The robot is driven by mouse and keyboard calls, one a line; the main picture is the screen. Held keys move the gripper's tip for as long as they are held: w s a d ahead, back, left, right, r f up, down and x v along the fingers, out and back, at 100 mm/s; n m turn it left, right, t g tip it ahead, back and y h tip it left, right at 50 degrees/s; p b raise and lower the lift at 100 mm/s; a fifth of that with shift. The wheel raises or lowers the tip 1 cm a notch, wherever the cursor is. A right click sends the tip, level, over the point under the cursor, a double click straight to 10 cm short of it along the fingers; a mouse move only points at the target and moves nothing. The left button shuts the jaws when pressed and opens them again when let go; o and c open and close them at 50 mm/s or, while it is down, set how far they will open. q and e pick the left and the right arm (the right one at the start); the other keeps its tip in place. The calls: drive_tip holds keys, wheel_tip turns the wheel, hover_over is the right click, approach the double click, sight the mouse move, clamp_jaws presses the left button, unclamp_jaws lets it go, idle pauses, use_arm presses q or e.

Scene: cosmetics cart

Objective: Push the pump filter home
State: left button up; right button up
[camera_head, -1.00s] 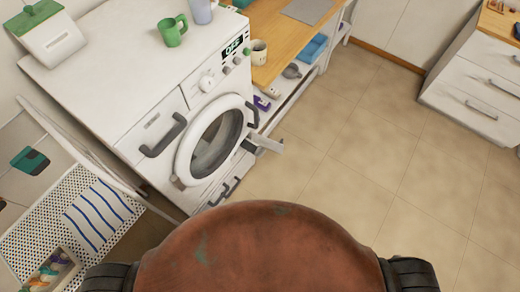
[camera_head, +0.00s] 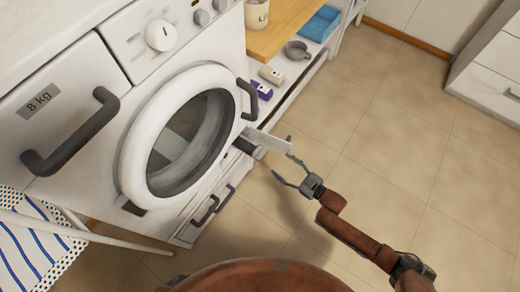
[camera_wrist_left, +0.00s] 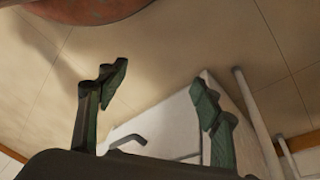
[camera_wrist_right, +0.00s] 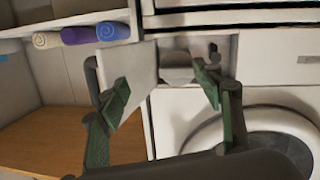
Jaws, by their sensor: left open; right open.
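The pump filter (camera_head: 258,152) is a grey part sticking out of the opening at the lower right of the white washing machine (camera_head: 75,75). Its white flap (camera_head: 272,140) stands open beside it. My right gripper (camera_head: 282,163) is open and empty, in front of the filter and apart from it. In the right wrist view, the filter (camera_wrist_right: 178,72) shows beyond and between the spread fingers of my right gripper (camera_wrist_right: 163,88), with the flap (camera_wrist_right: 132,72) at left. My left gripper (camera_wrist_left: 160,88) is open and empty, seen only in its wrist view.
The round washer door (camera_head: 180,135) is shut. Open tiled floor (camera_head: 390,150) lies to the right.

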sight(261, 154)
drive_tip(key=w+a+y+b, duration=0.1)
drive_tip(key=a, duration=0.2)
drive_tip(key=w+a+n+y+b, duration=0.1)
drive_tip(key=w+a+b, duration=0.1)
drive_tip(key=a, duration=0.1)
drive_tip(key=w+a+r+b, duration=0.1)
drive_tip(key=a+b, duration=0.1)
drive_tip(key=a, duration=0.1)
drive_tip(key=shift+w+n+g+y, duration=0.3)
drive_tip(key=shift+g+y, duration=0.1)
drive_tip(key=shift+w+a+b, duration=0.3)
drive_tip(key=shift+a+b, duration=0.05)
drive_tip(key=shift+a, duration=0.05)
use_arm(q)
drive_tip(key=w+d+f+t+h, duration=0.1)
drive_tip(key=w+d+f+t, duration=0.1)
drive_tip(key=w+d, duration=0.1)
drive_tip(key=shift+w+d+f, duration=0.2)
drive_tip(key=shift+w+d, duration=0.2)
drive_tip(key=shift+w, duration=0.3)
use_arm(e)
drive_tip(key=shift+r, duration=0.1)
drive_tip(key=shift+c, duration=0.7)
